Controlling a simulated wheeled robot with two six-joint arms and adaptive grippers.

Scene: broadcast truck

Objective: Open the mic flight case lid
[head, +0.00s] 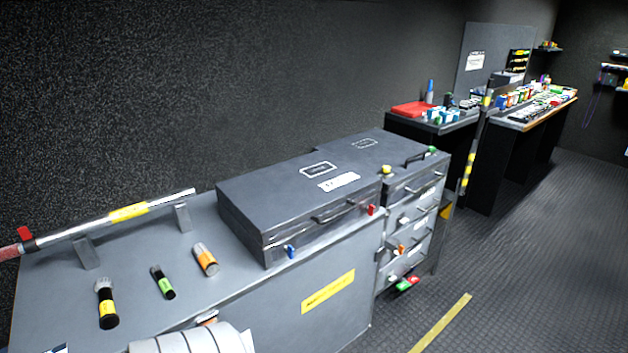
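A dark grey flight case (245,195) lies flat on the grey counter with its lid shut. Its lid bears a white label whose writing is too small to read. A dark handle (333,214) is on its front, with a blue latch (290,251) and a red latch (370,209) on either side. A similar dark case (375,148) stands right behind it, also shut, with a yellow and a green piece at its front edge. I cannot tell from the labels which one is the mic case. Neither of my grippers is in view.
Microphones with yellow, green and orange (205,260) bands lie on the counter (60,290), left of the case. A boom pole (128,212) rests on brackets behind them. A drawer unit (410,230) stands to the right. The floor (520,260) at right is clear.

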